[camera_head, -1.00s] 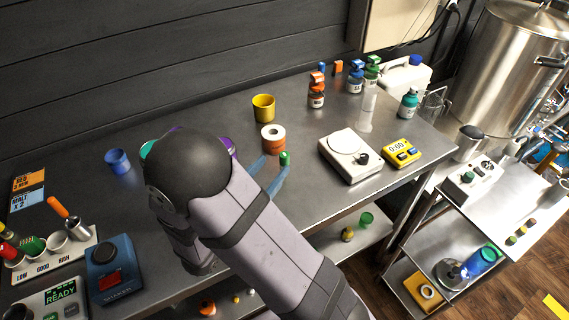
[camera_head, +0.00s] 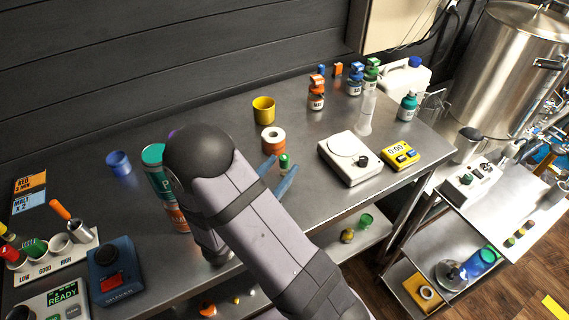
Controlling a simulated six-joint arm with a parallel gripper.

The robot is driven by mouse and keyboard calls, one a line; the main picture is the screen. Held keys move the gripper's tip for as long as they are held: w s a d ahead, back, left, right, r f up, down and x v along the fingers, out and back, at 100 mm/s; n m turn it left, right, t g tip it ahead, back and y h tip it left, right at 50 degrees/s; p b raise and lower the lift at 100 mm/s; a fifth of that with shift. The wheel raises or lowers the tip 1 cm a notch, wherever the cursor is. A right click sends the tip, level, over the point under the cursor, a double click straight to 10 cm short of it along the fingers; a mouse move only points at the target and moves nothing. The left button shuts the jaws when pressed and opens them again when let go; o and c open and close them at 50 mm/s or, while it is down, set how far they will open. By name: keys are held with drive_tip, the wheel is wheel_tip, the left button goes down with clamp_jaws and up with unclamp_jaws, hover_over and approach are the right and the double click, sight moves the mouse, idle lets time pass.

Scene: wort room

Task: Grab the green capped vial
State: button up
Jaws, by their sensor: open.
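The green capped vial (camera_head: 284,162) stands on the steel bench, just right of and in front of the orange and white roll (camera_head: 273,140). Only its green cap and a bit of its body show clearly. My gripper (camera_head: 279,168) is low over the bench with its two blue fingers spread apart. The vial shows between the fingers near their tips. I cannot tell whether either finger touches it. My arm hides the gripper's base and part of the bench behind it.
A yellow cup (camera_head: 263,109) stands behind the roll. A white scale (camera_head: 349,158) and a yellow timer (camera_head: 402,154) are to the right. A teal-lidded container (camera_head: 155,168) stands left of my arm, near a blue cup (camera_head: 118,162). Bottles line the back right.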

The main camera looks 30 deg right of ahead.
sight(285, 157)
drive_tip(key=shift+x, duration=1.4)
clamp_jaws()
drive_tip(key=shift+r, duration=0.15)
drive_tip(key=shift+r+p, duration=0.3)
drive_tip(key=shift+r, duration=4.55)
